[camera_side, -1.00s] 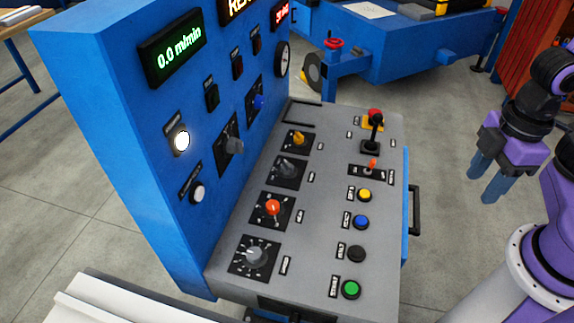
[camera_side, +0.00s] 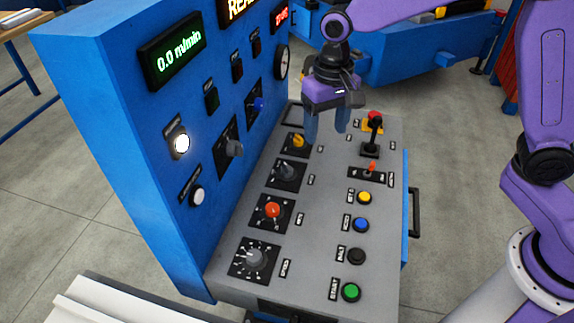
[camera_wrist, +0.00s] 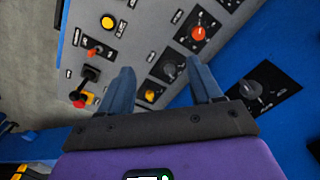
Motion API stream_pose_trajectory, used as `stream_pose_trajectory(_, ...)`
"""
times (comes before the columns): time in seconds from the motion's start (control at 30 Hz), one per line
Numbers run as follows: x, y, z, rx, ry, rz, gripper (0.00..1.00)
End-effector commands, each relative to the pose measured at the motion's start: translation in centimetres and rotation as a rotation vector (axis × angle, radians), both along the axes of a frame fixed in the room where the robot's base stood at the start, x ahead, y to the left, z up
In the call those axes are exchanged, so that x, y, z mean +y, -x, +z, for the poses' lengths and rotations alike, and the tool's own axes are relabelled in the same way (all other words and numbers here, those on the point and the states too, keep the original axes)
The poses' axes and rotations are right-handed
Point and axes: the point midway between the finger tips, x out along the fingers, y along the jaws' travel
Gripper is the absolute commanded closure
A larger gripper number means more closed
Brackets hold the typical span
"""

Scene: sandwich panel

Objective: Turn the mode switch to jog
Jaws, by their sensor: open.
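I cannot read the labels well enough to tell which knob is the mode switch. On the sloped console, a column of rotary knobs runs from a yellow knob (camera_side: 298,141) through a dark grey knob (camera_side: 287,170) and an orange knob (camera_side: 272,210) to a grey dial knob (camera_side: 256,258). My gripper (camera_side: 327,130) is open and empty above the upper console, right of the yellow knob. In the wrist view, the dark grey knob (camera_wrist: 170,70) shows between the fingers (camera_wrist: 160,66), and the orange knob (camera_wrist: 198,33) lies beyond them.
The upright blue panel (camera_side: 110,120) carries a grey knob (camera_side: 234,147), a blue knob (camera_side: 259,104) and lit displays, close left of my gripper. A joystick (camera_side: 374,132), an orange lever (camera_side: 371,167) and several push buttons line the console's right side.

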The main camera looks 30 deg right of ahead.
Motion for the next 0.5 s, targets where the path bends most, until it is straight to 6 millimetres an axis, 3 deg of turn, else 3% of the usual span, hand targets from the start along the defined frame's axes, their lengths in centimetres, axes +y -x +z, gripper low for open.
stream_pose_trajectory(0.1, 0.9, -3.8, -1.3, 0.005, 0.003, -0.161, 0.36)
stream_pose_trajectory(0.3, 1.3, -9.6, -3.8, 0.009, 0.005, -0.432, 0.36)
stream_pose_trajectory(0.5, 0.7, -13.6, -6.1, 0.012, 0.005, -0.651, 0.36)
